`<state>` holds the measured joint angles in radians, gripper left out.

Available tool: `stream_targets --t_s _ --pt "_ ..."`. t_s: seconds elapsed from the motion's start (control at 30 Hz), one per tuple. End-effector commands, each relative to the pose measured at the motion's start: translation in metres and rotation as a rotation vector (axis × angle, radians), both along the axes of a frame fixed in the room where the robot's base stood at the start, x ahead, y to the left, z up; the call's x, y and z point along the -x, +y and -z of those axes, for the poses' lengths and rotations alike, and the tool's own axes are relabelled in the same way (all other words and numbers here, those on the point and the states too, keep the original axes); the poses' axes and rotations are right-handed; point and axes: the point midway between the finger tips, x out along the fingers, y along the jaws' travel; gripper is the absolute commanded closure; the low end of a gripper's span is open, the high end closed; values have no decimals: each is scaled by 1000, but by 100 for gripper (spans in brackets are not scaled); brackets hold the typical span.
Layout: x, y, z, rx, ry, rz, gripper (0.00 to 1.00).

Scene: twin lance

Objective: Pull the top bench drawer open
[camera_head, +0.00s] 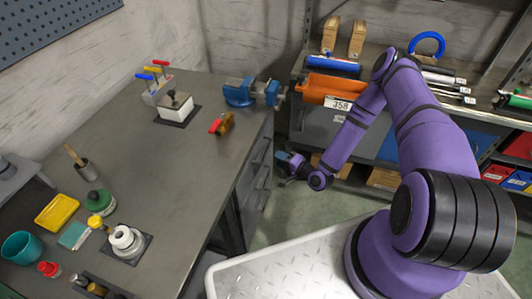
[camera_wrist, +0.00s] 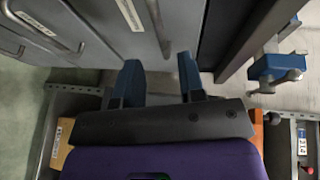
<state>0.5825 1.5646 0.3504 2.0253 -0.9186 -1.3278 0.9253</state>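The bench (camera_head: 150,135) stands at the left in the head view, with its grey drawer fronts facing right. The top drawer (camera_head: 262,152) looks shut. In the wrist view its grey front (camera_wrist: 185,22) lies ahead of the fingers, and its bar handle (camera_wrist: 157,24) runs up out of the picture. My gripper (camera_head: 290,163) is close to the drawer fronts in the head view. In the wrist view my gripper (camera_wrist: 159,80) is open and empty. The handle's near end appears ahead of the gap between the blue fingertips, apparently apart from them.
A lower drawer front (camera_wrist: 30,25) shows at the left of the wrist view. A blue vise (camera_head: 243,92) sits at the bench corner, above my gripper. Green floor (camera_head: 300,212) is open beside the bench.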

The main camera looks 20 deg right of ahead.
Motion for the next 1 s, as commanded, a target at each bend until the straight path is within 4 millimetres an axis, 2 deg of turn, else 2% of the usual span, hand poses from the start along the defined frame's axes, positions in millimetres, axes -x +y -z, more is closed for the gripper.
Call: stream_targets --t_s 0.2,0.43,0.6,0.87,0.9,1.0 --pt "-34 21 7 2 -3 -3 63" --pt "-60 36 12 2 -2 -2 63" --pt "-68 41 14 2 -1 -2 63" --pt "-69 41 14 2 0 -1 63" --pt "-69 41 14 2 0 -1 66" --pt "-69 41 14 2 0 -1 89"
